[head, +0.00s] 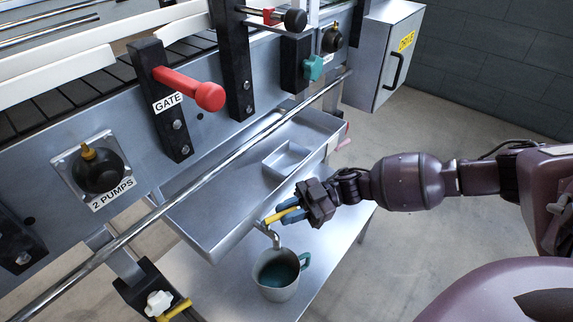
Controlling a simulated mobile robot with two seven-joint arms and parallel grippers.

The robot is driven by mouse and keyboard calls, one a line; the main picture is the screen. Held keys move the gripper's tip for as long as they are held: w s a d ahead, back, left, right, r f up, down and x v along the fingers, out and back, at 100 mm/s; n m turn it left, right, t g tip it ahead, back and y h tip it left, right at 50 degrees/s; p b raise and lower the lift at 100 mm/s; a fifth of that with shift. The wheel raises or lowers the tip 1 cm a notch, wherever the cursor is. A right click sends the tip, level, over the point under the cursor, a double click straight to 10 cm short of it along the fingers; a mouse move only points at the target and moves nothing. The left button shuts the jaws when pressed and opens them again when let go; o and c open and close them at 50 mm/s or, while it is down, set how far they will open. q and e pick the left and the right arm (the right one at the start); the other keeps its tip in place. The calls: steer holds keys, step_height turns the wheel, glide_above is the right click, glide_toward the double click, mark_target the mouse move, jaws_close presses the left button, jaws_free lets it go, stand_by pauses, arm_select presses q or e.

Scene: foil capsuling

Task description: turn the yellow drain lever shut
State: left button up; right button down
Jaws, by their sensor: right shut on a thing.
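The yellow drain lever (278,215) is on the drain tap (268,234) at the front side of the metal drip tray (201,239). My right gripper (291,210) is at the lever, with its blue-tipped fingers shut on it. The fingers hide part of the lever. A grey mug (277,289) with a teal handle stands below the tap's spout, with dark teal liquid inside. My left gripper is not in view.
The mug stands on a grey metal shelf (212,290). A long metal rail (222,169) runs above the tray. The red gate handle (190,88), a black pump knob (98,171) and a teal knob (313,68) stick out from the machine. Open floor lies at the right.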

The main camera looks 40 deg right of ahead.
steer(key=shift+w+n+g, duration=0.15)
steer(key=shift+n+g, duration=0.15)
steer(key=shift+g, duration=0.1)
steer(key=c, duration=1.1)
jaws_free()
steer(key=d, duration=0.3)
steer(key=s+d, duration=0.1)
steer(key=d, duration=0.3)
steer(key=s+d, duration=0.1)
steer(key=d, duration=0.2)
steer(key=shift+d+p, duration=0.35)
steer(key=shift+p, duration=0.05)
